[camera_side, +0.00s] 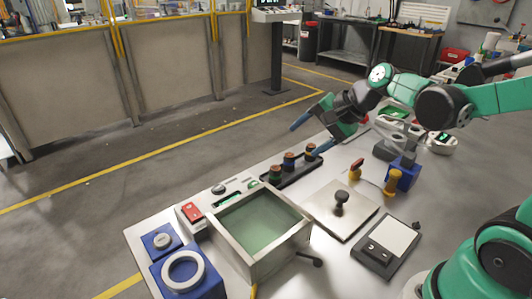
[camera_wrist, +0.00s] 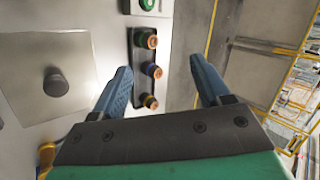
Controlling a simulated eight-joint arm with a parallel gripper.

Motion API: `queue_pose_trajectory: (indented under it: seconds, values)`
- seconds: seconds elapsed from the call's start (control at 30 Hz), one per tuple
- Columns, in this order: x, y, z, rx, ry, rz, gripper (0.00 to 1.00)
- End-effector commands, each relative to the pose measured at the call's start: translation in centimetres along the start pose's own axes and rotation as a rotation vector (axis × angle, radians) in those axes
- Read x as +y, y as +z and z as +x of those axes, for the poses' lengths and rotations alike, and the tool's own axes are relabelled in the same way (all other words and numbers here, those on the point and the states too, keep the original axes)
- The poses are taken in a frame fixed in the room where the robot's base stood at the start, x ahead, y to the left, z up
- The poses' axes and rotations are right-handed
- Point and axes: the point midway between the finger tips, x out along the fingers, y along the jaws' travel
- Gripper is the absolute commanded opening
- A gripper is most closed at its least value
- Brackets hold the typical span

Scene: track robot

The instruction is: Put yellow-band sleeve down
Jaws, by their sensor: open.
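A sleeve with a yellow band (camera_wrist: 150,101) and an orange top stands in the black rack (camera_wrist: 140,58), at the end of the row nearest my gripper in the wrist view. It seems to be the sleeve (camera_side: 310,151) at the right end of the rack (camera_side: 295,170) in the side view. A blue-banded sleeve (camera_wrist: 151,70) and a green-banded sleeve (camera_wrist: 146,39) stand in the same row. My gripper (camera_side: 303,142) is open, tilted, with its blue fingers wide apart near the rack's right end. No sleeve is held; the fingers (camera_wrist: 160,65) look empty in the wrist view.
A grey plate with a black knob (camera_side: 340,203) lies right of the rack. An open metal bin (camera_side: 295,240) stands in front. Yellow-topped pieces (camera_side: 393,182), a blue block (camera_side: 408,168) and a scale-like device (camera_side: 390,243) are on the right. The table edge runs behind the rack.

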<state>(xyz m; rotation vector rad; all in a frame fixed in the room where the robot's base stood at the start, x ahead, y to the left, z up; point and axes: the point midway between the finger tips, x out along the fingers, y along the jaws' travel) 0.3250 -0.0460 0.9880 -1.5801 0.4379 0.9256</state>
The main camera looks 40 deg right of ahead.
Motion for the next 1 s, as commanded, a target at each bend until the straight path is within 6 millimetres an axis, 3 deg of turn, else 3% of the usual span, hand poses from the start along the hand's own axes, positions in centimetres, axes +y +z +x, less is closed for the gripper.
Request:
queue_pose_trajectory:
  seconds: [0.03, 0.2, 0.33, 0.37, 0.5, 1.0]
  values:
    - [0.6, 2.0, -0.6, 0.014, 0.040, -0.223, 0.69]
    - [2.7, 5.3, -2.1, 0.064, 0.150, -0.883, 0.69]
    - [3.7, 6.3, -2.7, 0.084, 0.198, -1.188, 0.69]
    - [3.8, 6.4, -2.7, 0.087, 0.205, -1.231, 0.75]
    - [4.0, 6.6, -2.9, 0.094, 0.221, -1.320, 0.75]
    - [3.2, 5.9, -3.0, 0.081, 0.243, -1.307, 0.75]
